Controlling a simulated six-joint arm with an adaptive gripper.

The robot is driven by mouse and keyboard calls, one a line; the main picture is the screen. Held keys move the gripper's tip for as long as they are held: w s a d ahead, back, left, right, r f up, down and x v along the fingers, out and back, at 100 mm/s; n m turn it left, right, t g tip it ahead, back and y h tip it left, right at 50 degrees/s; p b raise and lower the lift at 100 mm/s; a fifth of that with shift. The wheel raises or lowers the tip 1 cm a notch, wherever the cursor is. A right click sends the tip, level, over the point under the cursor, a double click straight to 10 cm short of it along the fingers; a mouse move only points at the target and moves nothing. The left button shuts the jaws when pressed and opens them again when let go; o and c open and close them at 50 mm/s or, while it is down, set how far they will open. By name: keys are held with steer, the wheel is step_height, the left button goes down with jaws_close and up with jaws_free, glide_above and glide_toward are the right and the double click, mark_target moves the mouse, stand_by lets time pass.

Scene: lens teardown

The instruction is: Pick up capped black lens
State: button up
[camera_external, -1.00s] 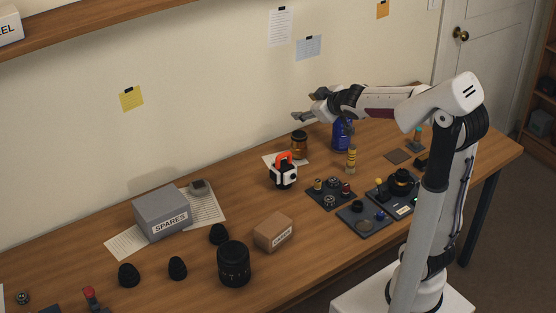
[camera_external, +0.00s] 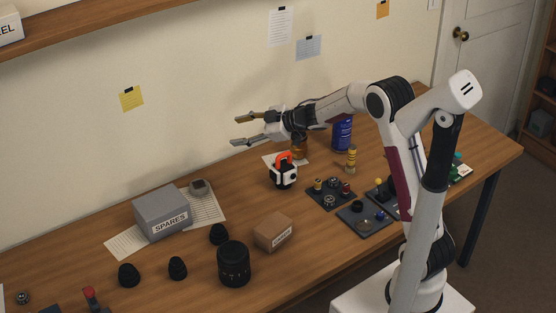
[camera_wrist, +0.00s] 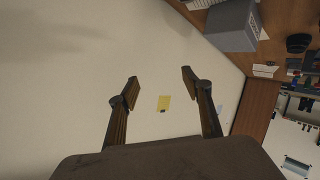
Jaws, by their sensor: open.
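A large black lens (camera_external: 233,263) stands upright on the wooden table at the front in the external view, left of a small cardboard box. Its top looks dark; I cannot clearly make out a cap. My gripper (camera_external: 236,131) is open and empty, held high near the wall, well above and behind the lens. Its two fingers also show spread apart in the wrist view (camera_wrist: 160,77), with only wall between them. A dark object (camera_wrist: 298,43) is at the right edge of the wrist view; I cannot tell if it is the lens.
Several small black domed pieces (camera_external: 177,267) stand left of the lens. A cardboard box (camera_external: 273,232) is close on its right, and a grey SPARES box (camera_external: 162,212) is behind. A white-and-orange device (camera_external: 284,171), dark parts trays (camera_external: 363,218) and a blue can (camera_external: 342,133) are farther right.

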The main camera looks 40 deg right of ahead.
steer(key=s+a+f+n+g+y, duration=0.2)
steer(key=a+f, duration=0.1)
steer(key=f, duration=0.3)
steer(key=s+a+f+n+g+y, duration=0.1)
steer(key=a+f+g+y, duration=0.15)
steer(key=a+f, duration=0.2)
steer(key=n+g+y, duration=0.2)
steer(key=n+g, duration=0.1)
steer(key=g, duration=0.3)
glide_toward(219, 227)
steer(key=shift+w+a+f+t, duration=0.15)
steer(key=shift+w+a+f, duration=0.1)
steer(key=shift+w+a, duration=0.25)
steer(key=shift+w+a+f+t, duration=0.1)
steer(key=shift+w+a+f, duration=0.15)
steer(key=shift+a, duration=0.3)
steer(key=shift+s+f+g, duration=0.4)
steer(key=shift+s, duration=0.1)
steer(key=shift+a, duration=0.2)
steer(key=shift+x, duration=1.15)
steer(key=shift+a, duration=0.15)
steer(key=shift+s+r+x, duration=0.1)
steer(key=shift+r+x, duration=0.05)
steer(key=shift+x, duration=1.1)
steer(key=shift+s+r+x, duration=0.15)
steer(key=shift+x, duration=1.1)
steer(key=shift+a, duration=0.1)
